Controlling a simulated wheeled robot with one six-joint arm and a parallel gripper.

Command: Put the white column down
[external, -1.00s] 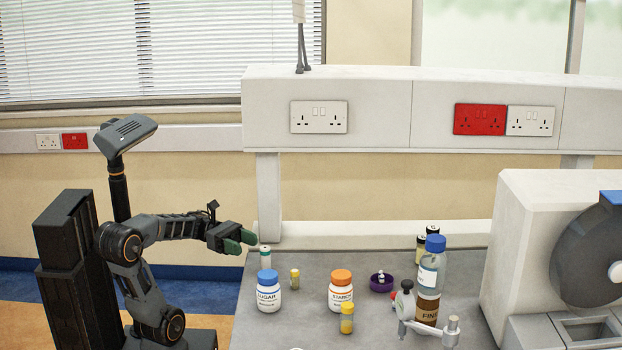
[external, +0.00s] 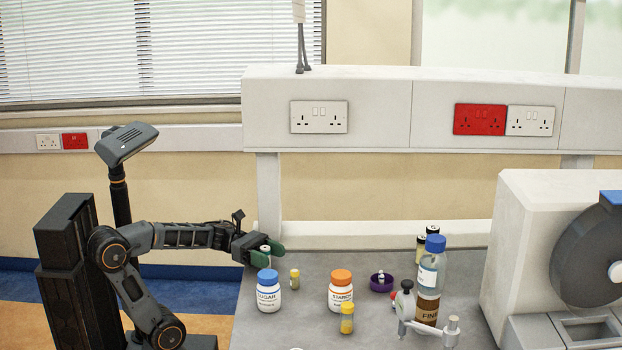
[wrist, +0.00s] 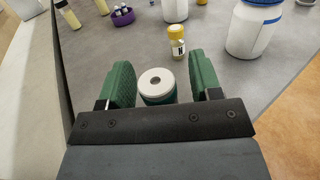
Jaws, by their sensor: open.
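The white column (wrist: 155,82) is a short cylinder with a round hole in its white top and a teal band lower down. It stands upright on the grey bench near its far left corner, and its upper part shows in the external view (external: 265,250). My gripper (wrist: 163,80) is open, with a green finger on each side of the column and a visible gap to each. In the external view my gripper (external: 268,253) reaches level over the bench edge at the column. The fingers hide part of it there, and the gripper body hides its foot in the wrist view.
A small yellow-capped vial (external: 295,279) stands just right of the column. A blue-capped sugar jar (external: 268,292) is in front, and an orange-capped starch jar (external: 341,290) further right. A purple bowl (wrist: 122,17) lies beyond. Bare bench (external: 320,262) shows between them.

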